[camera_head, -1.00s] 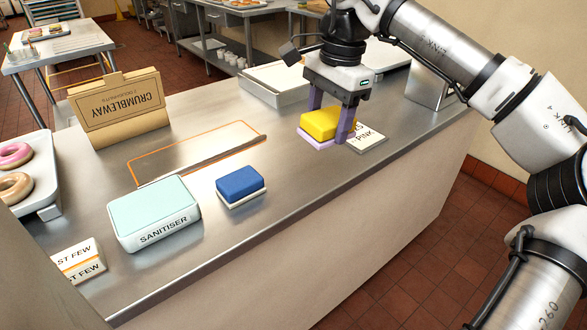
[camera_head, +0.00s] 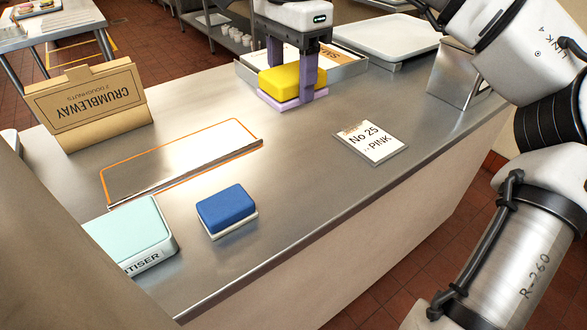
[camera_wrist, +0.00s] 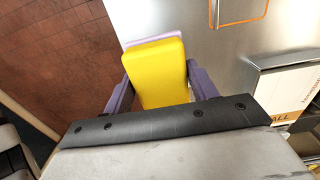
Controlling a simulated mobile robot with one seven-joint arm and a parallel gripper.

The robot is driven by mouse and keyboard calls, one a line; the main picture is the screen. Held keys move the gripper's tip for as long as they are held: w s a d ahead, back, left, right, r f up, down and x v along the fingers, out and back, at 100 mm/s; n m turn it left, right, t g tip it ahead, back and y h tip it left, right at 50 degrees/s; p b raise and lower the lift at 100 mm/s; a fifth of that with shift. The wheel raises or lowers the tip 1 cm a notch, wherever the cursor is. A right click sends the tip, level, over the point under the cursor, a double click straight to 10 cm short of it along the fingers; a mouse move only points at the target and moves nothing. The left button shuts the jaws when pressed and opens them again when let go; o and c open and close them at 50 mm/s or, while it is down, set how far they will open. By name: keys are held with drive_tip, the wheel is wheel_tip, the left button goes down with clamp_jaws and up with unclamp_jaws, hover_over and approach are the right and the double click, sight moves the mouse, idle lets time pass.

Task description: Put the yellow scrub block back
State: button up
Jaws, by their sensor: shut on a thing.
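A blue scrub block (camera_head: 227,208) on a white base sits on the front part of the counter. An orange-outlined rectangle (camera_head: 180,160) lies left of centre.
A "No 25 PINK" card (camera_head: 371,141) lies right of centre. A metal holder (camera_head: 462,75) is at the right. The counter's middle is clear.

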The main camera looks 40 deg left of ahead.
sight(292, 183)
wheel_tip(292, 183, down, 19)
drive_tip(key=shift+r+p, duration=0.1)
drive_tip(key=shift+p, duration=0.45)
drive_tip(key=shift+f, duration=0.25)
drive_tip(key=o, duration=0.9)
drive_tip(key=shift+r, duration=0.1)
drive_tip(key=shift+o, duration=0.2)
drive_tip(key=shift+r, duration=0.35)
wheel_tip(292, 183, up, 12)
drive_tip(key=shift+f+b, duration=0.15)
drive_tip(key=shift+b, duration=0.3)
